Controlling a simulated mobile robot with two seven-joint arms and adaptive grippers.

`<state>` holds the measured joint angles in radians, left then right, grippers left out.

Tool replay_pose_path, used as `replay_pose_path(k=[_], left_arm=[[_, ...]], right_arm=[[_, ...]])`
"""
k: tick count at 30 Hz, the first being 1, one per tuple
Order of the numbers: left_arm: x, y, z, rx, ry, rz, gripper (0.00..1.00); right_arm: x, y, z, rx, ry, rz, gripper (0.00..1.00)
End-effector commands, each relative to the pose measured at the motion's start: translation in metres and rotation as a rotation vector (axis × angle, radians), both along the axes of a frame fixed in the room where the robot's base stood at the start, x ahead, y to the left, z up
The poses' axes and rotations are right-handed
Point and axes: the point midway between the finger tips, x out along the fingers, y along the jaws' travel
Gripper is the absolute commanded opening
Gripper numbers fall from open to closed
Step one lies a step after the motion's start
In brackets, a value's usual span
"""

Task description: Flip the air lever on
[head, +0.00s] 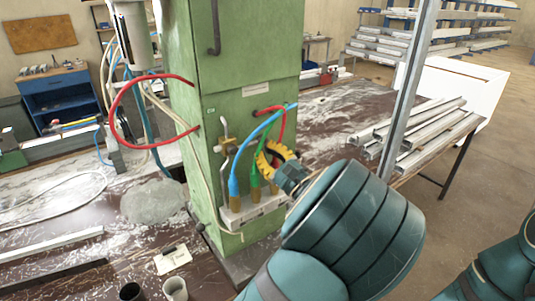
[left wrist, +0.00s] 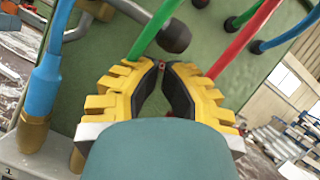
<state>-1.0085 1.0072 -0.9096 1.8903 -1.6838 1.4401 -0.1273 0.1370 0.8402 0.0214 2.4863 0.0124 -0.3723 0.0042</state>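The green machine cabinet (head: 207,128) stands mid-picture in the head view. A grey bent metal piece with a pale end (head: 224,135) is on its front; I cannot tell whether this is the air lever. In the left wrist view a dark rounded knob on a grey rod (left wrist: 172,36) lies just beyond my fingertips, apart from them. My left gripper (head: 264,160) has yellow fingers in front of the cabinet, near the hoses. In the left wrist view its tips (left wrist: 161,66) meet or almost meet, with nothing clearly held. My right gripper is out of view.
Blue (head: 234,180), green (head: 255,172) and red (head: 283,125) hoses run close around the gripper. Brass fittings rise from a pale block (head: 245,211) below. A metal upright (head: 408,88) and stacked profiles (head: 425,130) stand to the right.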

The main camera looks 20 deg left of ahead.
Motion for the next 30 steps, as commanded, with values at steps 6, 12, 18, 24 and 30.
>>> replay_pose_path(k=[6,12,18,24,30], left_arm=[[0.001,-0.001,0.003,-0.02,-0.026,0.001,0.0],[0.002,-0.001,0.006,-0.04,-0.051,0.0,0.0],[0.002,-0.002,0.009,-0.06,-0.076,0.001,0.0],[0.003,-0.003,0.012,-0.083,-0.105,0.001,0.0],[0.004,-0.003,0.016,-0.11,-0.141,0.002,0.0]], right_arm=[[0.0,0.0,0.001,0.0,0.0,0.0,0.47],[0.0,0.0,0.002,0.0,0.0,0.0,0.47],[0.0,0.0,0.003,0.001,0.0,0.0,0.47],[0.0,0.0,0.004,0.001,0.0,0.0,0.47],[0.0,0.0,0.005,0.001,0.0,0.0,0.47]])
